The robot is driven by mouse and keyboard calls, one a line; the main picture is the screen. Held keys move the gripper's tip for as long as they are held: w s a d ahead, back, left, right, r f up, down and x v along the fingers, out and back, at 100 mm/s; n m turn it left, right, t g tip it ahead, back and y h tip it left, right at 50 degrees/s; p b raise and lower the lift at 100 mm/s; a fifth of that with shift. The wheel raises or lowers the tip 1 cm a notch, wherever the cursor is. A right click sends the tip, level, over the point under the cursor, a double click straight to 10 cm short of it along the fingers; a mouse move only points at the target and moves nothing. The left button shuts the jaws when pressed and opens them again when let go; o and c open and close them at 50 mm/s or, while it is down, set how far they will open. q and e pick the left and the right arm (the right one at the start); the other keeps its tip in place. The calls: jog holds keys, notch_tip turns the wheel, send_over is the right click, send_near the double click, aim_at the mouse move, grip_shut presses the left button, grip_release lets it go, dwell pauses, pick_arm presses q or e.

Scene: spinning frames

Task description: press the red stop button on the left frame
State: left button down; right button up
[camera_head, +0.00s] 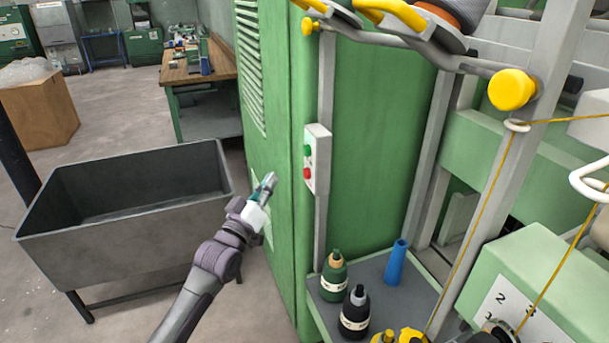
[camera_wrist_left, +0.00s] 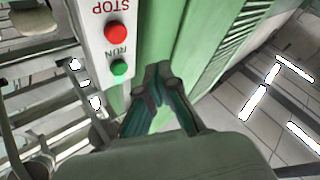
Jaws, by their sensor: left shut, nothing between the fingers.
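The red stop button (camera_head: 307,174) sits low on a pale switch box (camera_head: 319,155) fixed to the edge of the green machine. The green run button (camera_head: 307,150) is above it. In the left wrist view the picture is upside down: the red stop button (camera_wrist_left: 117,33) and the green run button (camera_wrist_left: 120,68) show at the upper left, with their labels. My left gripper (camera_head: 271,178) is shut and empty, to the left of the switch box and apart from it. Its fingertips (camera_wrist_left: 159,70) also show in the left wrist view, right of the buttons. My right gripper is out of view.
A grey open bin (camera_head: 130,208) stands left of my left arm. The green cabinet (camera_head: 377,130) rises behind the switch box. Yellow threads run at the right.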

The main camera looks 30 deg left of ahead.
aim_at(307, 173)
pick_arm(q)
jog(key=shift+w+d, duration=1.65)
jog(key=shift+w, duration=0.3)
jog(key=shift+w+d, duration=0.3)
jog(key=shift+w+d, duration=0.3)
jog(key=shift+w, duration=0.05)
dwell(0.9)
jog(key=shift+a, duration=0.1)
jog(key=shift+s+a+p, duration=0.4)
jog(key=shift+s+a, duration=0.1)
jog(key=shift+s, duration=0.2)
